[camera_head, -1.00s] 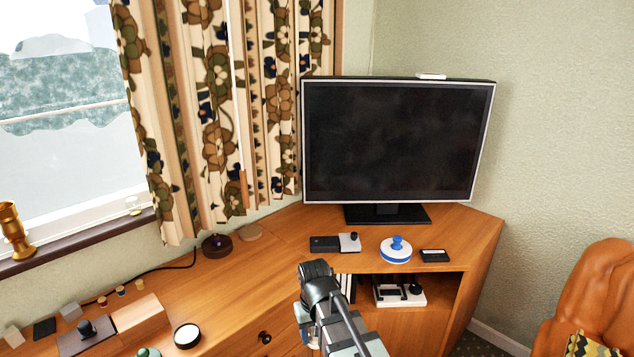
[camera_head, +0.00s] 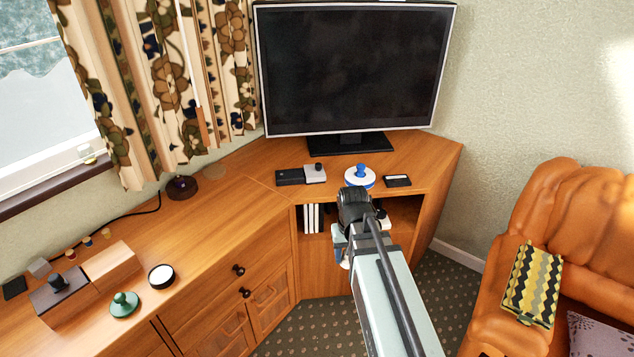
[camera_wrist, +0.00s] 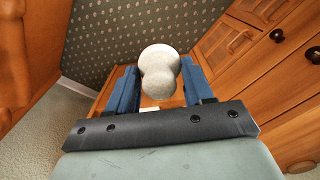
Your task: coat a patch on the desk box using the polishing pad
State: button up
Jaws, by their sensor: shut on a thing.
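My gripper (camera_wrist: 160,90) has two blue fingers shut on a pale, round-knobbed piece (camera_wrist: 160,68), which looks like the polishing pad's handle. The pad's lower face is hidden. In the head view my gripper (camera_head: 342,256) is in front of the corner cabinet, below its top, and mostly hidden by my wrist. A long wooden box (camera_head: 110,262) with a dark grey section and black knob lies on the left desk. It may be the desk box, and my gripper is well apart from it. No coated patch can be made out.
A green knobbed pad (camera_head: 124,304) and a round white-topped tin (camera_head: 161,275) stand by the box. A blue-and-white pad (camera_head: 360,177), a black-and-grey box (camera_head: 290,177) and a small black case (camera_head: 397,181) sit below the TV (camera_head: 350,70). The middle desktop is clear.

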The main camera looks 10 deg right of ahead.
jog(key=a+r+n, duration=0.2)
jog(key=a+n, duration=0.1)
jog(key=a, duration=1.4)
jog(key=a+r+n, duration=0.2)
jog(key=a+n, duration=0.2)
jog(key=a, duration=1.4)
notch_tip(320, 180, up, 9)
jog(key=m, duration=1.6)
send_over(100, 263)
jog(key=shift+s+f, duration=0.1)
jog(key=shift+f, duration=3.45)
jog(key=shift+w+d+f, duration=0.4)
jog(key=shift+w+f, duration=0.05)
jog(key=shift+w+d, duration=1.85)
jog(key=shift+s+a, duration=2.25)
notch_tip(100, 263, up, 8)
